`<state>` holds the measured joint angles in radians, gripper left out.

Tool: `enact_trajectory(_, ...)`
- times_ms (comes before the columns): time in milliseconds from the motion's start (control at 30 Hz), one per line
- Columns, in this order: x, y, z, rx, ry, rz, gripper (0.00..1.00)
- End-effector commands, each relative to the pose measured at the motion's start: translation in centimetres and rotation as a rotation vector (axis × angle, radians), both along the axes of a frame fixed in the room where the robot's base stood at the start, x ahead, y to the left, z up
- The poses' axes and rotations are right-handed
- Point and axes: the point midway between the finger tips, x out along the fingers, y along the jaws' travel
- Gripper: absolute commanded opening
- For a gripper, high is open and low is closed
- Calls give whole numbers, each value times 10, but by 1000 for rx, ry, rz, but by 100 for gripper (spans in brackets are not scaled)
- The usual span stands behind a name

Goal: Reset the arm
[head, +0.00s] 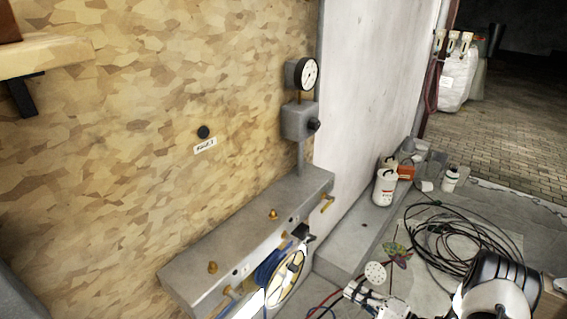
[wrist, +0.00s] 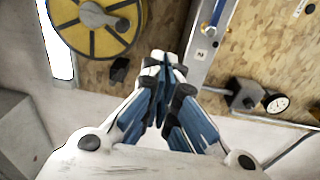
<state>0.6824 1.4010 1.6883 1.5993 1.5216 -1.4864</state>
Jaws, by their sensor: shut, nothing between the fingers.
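My gripper (wrist: 164,66) shows in the middle of the wrist view, with its blue and black fingers together and nothing between them. Behind its fingers are a chipboard wall and a grey metal rail, upside down in that view. In the head view, part of my white arm (head: 496,299) shows at the lower right corner. I cannot clearly make out the fingers there.
A yellow reel (wrist: 97,22) is left of my gripper. A grey wall manifold (head: 245,238) carries brass fittings and a round gauge (head: 306,73).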

Motion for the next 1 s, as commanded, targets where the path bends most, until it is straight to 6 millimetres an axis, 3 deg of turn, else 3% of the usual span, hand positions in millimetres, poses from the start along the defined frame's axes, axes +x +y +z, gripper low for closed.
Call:
enact_trajectory(167, 0, 30, 62, -54, 43, 185, 0)
enact_trajectory(367, -28, 76, 142, -195, 145, 436, 0)
enact_trajectory(500, -61, 102, 188, -340, 220, 572, 0)
enact_trajectory(700, -117, 123, 238, -596, 309, 687, 0)
enact_trajectory(1000, -199, 120, 287, -1030, 361, 668, 0)
